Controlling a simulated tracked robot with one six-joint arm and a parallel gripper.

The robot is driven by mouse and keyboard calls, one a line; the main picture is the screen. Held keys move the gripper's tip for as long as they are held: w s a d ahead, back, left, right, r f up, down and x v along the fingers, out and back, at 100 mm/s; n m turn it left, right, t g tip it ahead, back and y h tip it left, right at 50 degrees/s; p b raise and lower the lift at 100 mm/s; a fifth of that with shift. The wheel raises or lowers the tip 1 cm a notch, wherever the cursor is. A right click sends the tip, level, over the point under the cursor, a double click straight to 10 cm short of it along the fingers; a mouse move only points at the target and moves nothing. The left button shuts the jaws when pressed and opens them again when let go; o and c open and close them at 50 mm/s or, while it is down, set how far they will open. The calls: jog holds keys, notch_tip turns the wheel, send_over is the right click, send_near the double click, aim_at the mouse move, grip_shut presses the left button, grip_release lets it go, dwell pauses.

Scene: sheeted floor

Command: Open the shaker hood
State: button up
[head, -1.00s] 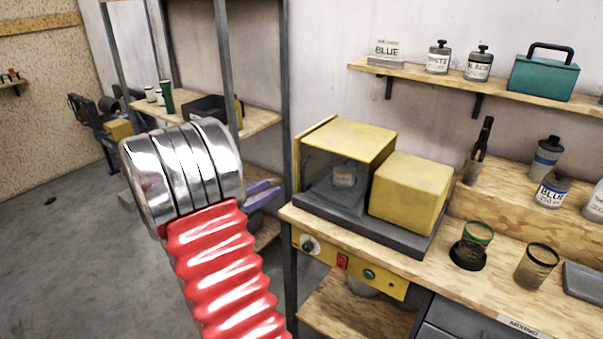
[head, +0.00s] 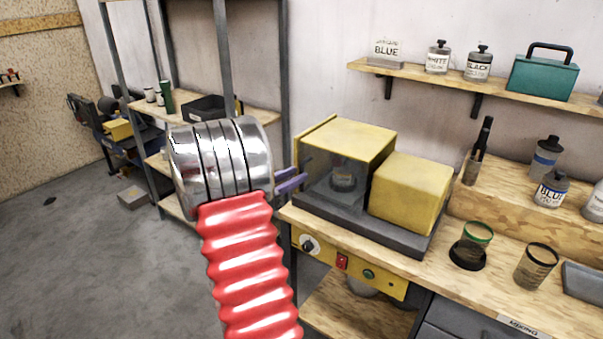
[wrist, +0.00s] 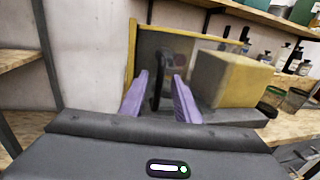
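The shaker hood (head: 350,140) is a yellow box with a dark see-through front. It looks closed, with a bottle (head: 343,175) visible inside. In the wrist view the hood (wrist: 132,45) shows its front with a dark upright handle (wrist: 156,88). My gripper (head: 298,178) is at the left of the hood, its purple fingers pointing at the front. In the wrist view my gripper (wrist: 160,77) is open, with the handle appearing between the two fingers. I cannot tell whether the fingers are deep enough to surround it, and no contact shows.
A yellow block (head: 411,192) sits right of the hood on the same dark base. A yellow control panel (head: 350,265) is below. Cups (head: 476,240) and bottles stand to the right on the bench. A grey shelf post (head: 285,90) rises left of the hood.

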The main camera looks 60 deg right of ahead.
aim_at(302, 190)
jog(key=shift+x, duration=1.85)
jog(key=shift+c, duration=0.2)
grip_shut()
